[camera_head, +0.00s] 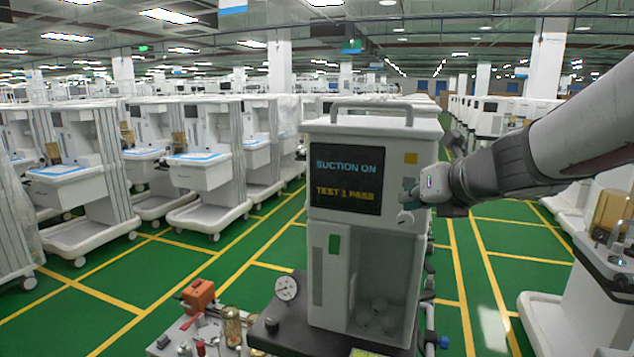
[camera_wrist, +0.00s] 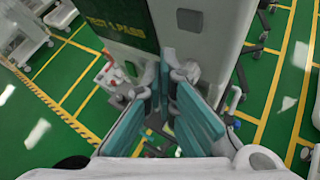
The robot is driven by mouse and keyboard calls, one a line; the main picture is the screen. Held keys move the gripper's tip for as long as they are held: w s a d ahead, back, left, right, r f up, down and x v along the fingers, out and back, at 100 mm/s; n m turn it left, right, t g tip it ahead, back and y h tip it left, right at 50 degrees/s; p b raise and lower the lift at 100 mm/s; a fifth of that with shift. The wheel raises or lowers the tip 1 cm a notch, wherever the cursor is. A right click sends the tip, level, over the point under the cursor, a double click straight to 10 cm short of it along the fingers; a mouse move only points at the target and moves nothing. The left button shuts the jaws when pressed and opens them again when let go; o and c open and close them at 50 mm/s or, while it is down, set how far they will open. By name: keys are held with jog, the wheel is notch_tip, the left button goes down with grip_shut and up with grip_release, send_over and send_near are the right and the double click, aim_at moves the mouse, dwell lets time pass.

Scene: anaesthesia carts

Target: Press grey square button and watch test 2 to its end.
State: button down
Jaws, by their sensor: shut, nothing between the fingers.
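The white anaesthesia cart (camera_head: 330,222) stands ahead, with a dark screen (camera_head: 347,179) reading "SUCTION ON" in blue and "TEST 1 PASS" in yellow. The wrist view shows part of the same screen (camera_wrist: 123,22). A grey square button (camera_wrist: 190,22) is on the panel right of the screen. My gripper (camera_head: 411,196) is shut and empty at the panel's right side. Its teal fingers (camera_wrist: 167,85) are below the button in the wrist view; contact cannot be told.
A pale round knob (camera_head: 405,217) sits just below my fingertips. A handle bar (camera_head: 370,112) tops the cart. A pressure gauge (camera_head: 286,288) and an orange box (camera_head: 198,296) stand at the front left. Other carts line both sides of green floor.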

jog(key=shift+w+d, duration=0.2)
jog(key=shift+w, duration=0.3)
jog(key=shift+w+d, duration=0.2)
jog(key=shift+w, duration=0.3)
jog(key=shift+w, duration=0.15)
dwell(0.7)
jog(key=shift+w+d, duration=0.15)
jog(key=shift+w, duration=0.1)
jog(key=shift+w+d, duration=0.2)
jog(key=shift+w, duration=0.25)
dwell(0.8)
jog(key=shift+s, duration=0.1)
jog(key=shift+s+a, duration=0.35)
jog(key=shift+s, duration=0.4)
jog(key=shift+s+a+p, duration=0.15)
jog(key=shift+s+a, duration=0.15)
jog(key=shift+s, duration=0.45)
jog(key=shift+s+a+p, duration=0.2)
jog(key=shift+s+a, duration=0.15)
jog(key=shift+s, duration=0.45)
jog(key=shift+s+a+p, duration=0.15)
jog(key=shift+s+a, duration=0.15)
jog(key=shift+s, duration=0.45)
